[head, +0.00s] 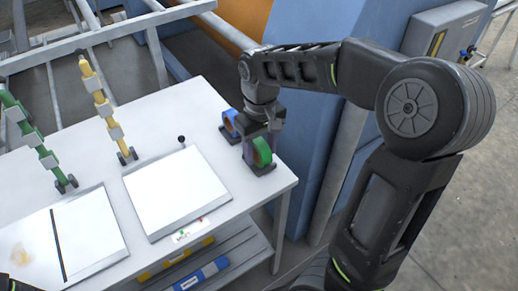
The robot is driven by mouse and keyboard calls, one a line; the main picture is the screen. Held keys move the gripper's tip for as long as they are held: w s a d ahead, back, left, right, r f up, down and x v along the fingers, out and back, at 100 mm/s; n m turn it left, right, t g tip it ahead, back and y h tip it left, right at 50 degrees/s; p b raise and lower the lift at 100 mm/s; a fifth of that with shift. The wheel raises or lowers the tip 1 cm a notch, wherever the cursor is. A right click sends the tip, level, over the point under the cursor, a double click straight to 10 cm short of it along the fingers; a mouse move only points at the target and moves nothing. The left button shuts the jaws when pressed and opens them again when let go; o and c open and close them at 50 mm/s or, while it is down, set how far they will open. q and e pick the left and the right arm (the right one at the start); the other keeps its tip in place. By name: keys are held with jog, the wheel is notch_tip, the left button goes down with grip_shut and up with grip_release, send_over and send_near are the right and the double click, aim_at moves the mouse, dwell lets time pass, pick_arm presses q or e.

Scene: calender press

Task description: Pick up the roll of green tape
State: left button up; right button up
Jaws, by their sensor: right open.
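The roll of green tape (262,152) stands upright in a dark holder at the right end of the white table. A blue roll with an orange core (230,121) stands in a similar holder just behind and left of it. My right gripper (259,132) points down, open, right at the green roll and close to the blue one. Its fingers partly hide the green roll and the space between the rolls. I cannot tell whether they touch the tape. My left gripper does not show.
The white table (205,93) holds two white panels (176,189), a yellow jointed stand (98,98), a green one (35,140) and a small black knob (181,139). A blue machine body (312,130) stands close behind the right gripper. A lower shelf holds a blue item (205,272).

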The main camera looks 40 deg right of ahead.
jog(key=shift+f, duration=0.7)
jog(key=shift+c, duration=0.2)
grip_shut()
